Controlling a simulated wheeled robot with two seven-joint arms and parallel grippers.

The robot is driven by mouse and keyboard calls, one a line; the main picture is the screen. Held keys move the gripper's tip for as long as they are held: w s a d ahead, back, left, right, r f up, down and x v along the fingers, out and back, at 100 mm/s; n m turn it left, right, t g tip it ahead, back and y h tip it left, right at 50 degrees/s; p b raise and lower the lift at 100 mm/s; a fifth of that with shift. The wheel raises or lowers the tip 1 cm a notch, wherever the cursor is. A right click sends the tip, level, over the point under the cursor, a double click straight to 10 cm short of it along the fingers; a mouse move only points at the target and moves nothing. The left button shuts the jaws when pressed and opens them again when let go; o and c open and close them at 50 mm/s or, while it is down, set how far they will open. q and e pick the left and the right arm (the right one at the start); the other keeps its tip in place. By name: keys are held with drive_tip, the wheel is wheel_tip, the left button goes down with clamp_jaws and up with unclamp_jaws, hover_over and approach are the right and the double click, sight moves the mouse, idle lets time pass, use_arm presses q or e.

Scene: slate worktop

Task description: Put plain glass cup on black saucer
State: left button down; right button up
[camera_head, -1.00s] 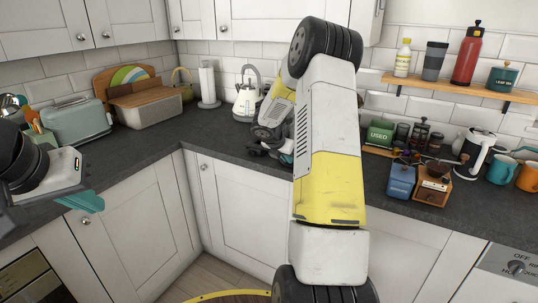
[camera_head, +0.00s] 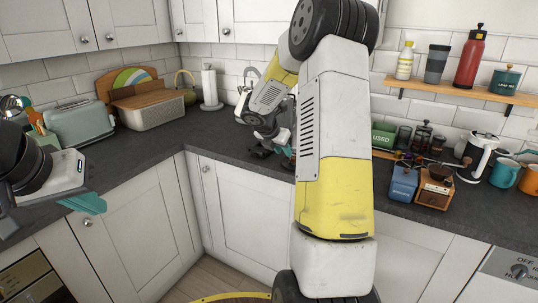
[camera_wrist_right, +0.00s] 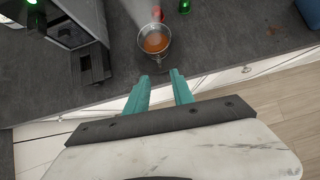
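In the right wrist view, a clear round glass cup (camera_wrist_right: 155,40) with orange-brown contents stands on the dark worktop, just beyond my right gripper (camera_wrist_right: 160,76). The two teal fingers are spread apart with nothing between them, and the cup is ahead of their tips. I cannot make out a black saucer in either view.
A black machine (camera_wrist_right: 85,45) with a green light stands left of the cup in the wrist view, and a small red thing (camera_wrist_right: 157,13) is beyond it. In the head view, a blue box (camera_head: 403,184) and wooden grinder (camera_head: 434,190) stand right of my arm.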

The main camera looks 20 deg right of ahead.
drive_tip(key=s+a+r+m+y, duration=0.1)
drive_tip(key=s+a+r+m, duration=0.55)
drive_tip(key=s+r, duration=0.35)
drive_tip(key=s+a+r+m+y, duration=0.1)
drive_tip(key=s+a+m+y, duration=0.1)
drive_tip(key=s+a+m, duration=0.2)
drive_tip(key=s+a+r+m+t+y, duration=0.1)
drive_tip(key=s+a+r+m+y, duration=0.1)
drive_tip(key=s+a+m, duration=0.3)
drive_tip(key=s+a+r+m+y, duration=0.1)
drive_tip(key=s+a+m+y, duration=0.2)
drive_tip(key=s+m, duration=0.6)
drive_tip(key=s+a, duration=0.1)
drive_tip(key=s, duration=0.3)
drive_tip(key=shift+s+a+r+t, duration=0.25)
drive_tip(key=shift+s+t, duration=0.05)
drive_tip(key=shift+d, duration=0.1)
